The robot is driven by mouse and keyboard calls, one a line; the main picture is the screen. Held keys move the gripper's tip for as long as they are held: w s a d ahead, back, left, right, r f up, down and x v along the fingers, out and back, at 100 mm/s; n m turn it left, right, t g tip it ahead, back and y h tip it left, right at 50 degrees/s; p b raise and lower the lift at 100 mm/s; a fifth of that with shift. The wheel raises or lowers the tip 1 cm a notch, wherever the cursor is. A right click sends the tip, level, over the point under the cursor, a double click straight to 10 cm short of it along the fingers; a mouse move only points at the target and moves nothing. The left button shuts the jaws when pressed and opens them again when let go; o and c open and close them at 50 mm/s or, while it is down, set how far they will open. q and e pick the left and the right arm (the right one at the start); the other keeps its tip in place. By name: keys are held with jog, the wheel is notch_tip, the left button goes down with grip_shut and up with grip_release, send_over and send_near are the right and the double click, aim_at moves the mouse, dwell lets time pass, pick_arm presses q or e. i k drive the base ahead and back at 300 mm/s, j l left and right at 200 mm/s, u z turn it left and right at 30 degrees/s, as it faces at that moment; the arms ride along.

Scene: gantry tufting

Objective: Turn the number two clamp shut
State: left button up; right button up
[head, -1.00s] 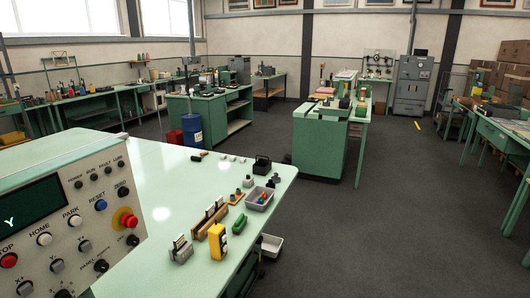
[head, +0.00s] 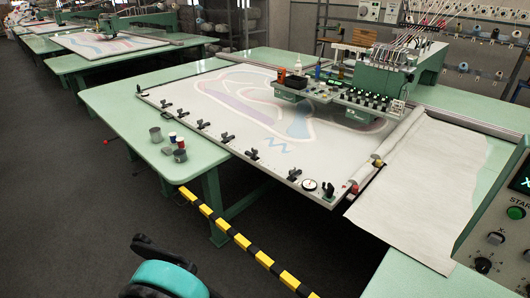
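A row of several small black clamps runs along the near edge of the white tufting frame (head: 222,120) in the head view. One clamp (head: 252,154) is near the middle of that edge, another clamp (head: 226,137) is to its left, and a further clamp (head: 293,174) is to its right. I cannot read any numbers on them, so I cannot tell which is number two, nor whether each is open or shut. A black and teal part of my own arm shows at the bottom left, well short of the frame.
A yellow and black striped barrier (head: 232,234) crosses in front of the table. Cups (head: 180,155) stand on the green table (head: 120,110) at left. A round dial (head: 309,185) sits at the frame's near corner. White cloth (head: 430,185) covers the right. A control panel (head: 500,225) is at far right.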

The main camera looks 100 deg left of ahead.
aim_at(254, 151)
jog(key=u, duration=3.6)
jog(key=i+j, duration=0.25)
jog(key=i, duration=0.25)
jog(key=i+j, duration=0.25)
jog(key=i, duration=0.25)
